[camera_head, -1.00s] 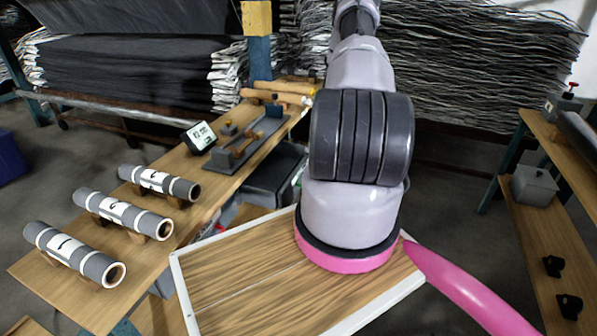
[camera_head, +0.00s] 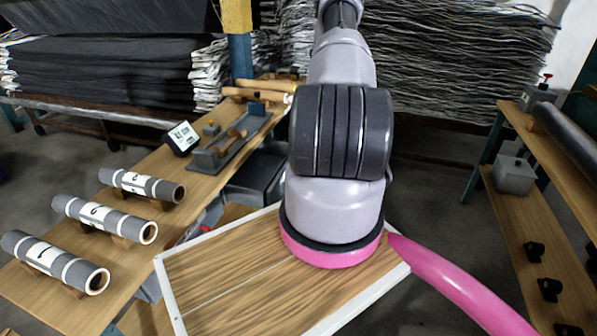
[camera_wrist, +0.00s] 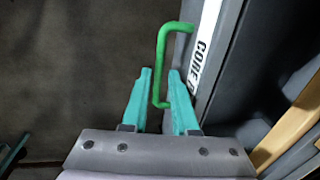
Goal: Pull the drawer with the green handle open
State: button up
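In the wrist view, the green handle (camera_wrist: 161,60) is a bent bar on the front of a grey drawer (camera_wrist: 223,80). My gripper (camera_wrist: 160,74) has two teal fingers, one on each side of the handle's long bar. Narrow gaps show between the bar and the fingers, so the gripper looks open around it. The handle and my gripper are hidden in the head view.
A wooden bench (camera_head: 170,167) on the left carries several grey rolls (camera_head: 105,219), a small display (camera_head: 182,138) and a tool tray. A wooden shelf unit (camera_head: 520,225) stands at the right. Dark sheet stacks (camera_head: 105,75) line the back. Grey floor lies between.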

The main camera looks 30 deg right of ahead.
notch_tip(320, 180, up, 10)
jog(key=s+d, duration=0.1)
jog(key=shift+s+f, duration=0.2)
jog(key=shift+f, duration=0.05)
dwell(0.4)
jog(key=a+r+n+t, duration=0.1)
jog(key=a+r, duration=0.4)
jog(key=r, duration=0.6)
jog(key=a+r+n+h, duration=0.1)
jog(key=a+r, duration=0.4)
jog(key=r, duration=0.6)
jog(key=a+r+n+t, duration=0.1)
jog(key=a+r, duration=0.4)
jog(key=r, duration=0.5)
jog(key=s+a+r+n+t, duration=0.1)
jog(key=s+a+r, duration=0.6)
jog(key=s, duration=0.3)
jog(key=s+a+r+n+t+y, duration=0.1)
jog(key=s+a+r+n+t, duration=0.1)
jog(key=s+a+r, duration=0.6)
jog(key=s+r, duration=0.1)
jog(key=s, duration=0.2)
jog(key=shift+a+y, duration=0.25)
jog(key=shift+y, duration=0.05)
